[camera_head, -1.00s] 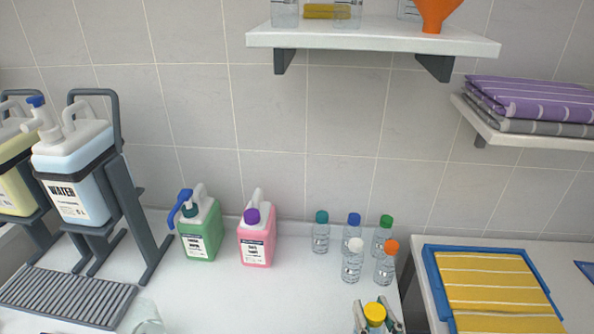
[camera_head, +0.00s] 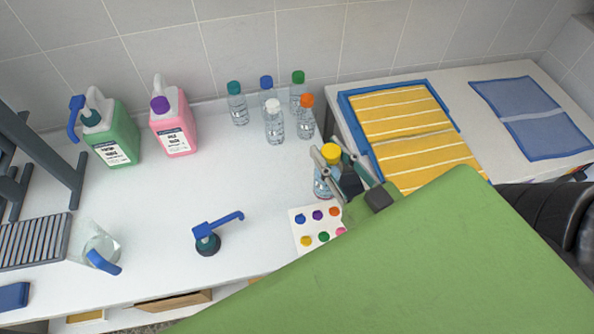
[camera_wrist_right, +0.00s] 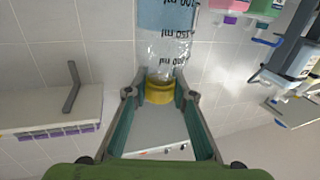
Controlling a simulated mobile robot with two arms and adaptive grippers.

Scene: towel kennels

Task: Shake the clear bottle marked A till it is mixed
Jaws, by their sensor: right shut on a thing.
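My right gripper (camera_head: 345,172) is shut on a clear bottle (camera_head: 323,186) with a yellow cap (camera_head: 331,152), near the right end of the counter. In the right wrist view the fingers (camera_wrist_right: 160,97) close around the neck by the yellow cap (camera_wrist_right: 159,90). The bottle (camera_wrist_right: 168,45) there has volume marks and pale blue liquid away from the cap, with a clear part near the cap. In the head view it looks close to upright. I cannot read a letter A on it. I cannot tell whether its base touches the counter. My left gripper is not in view.
Several capped clear bottles (camera_head: 274,124) stand behind it. Green (camera_head: 112,135) and pink (camera_head: 174,125) jugs stand left. A card with coloured dots (camera_head: 307,238), a blue pump top (camera_head: 207,241) and a clear jug (camera_head: 97,241) are nearer. Yellow towels (camera_head: 400,112) lie in a blue tray at right.

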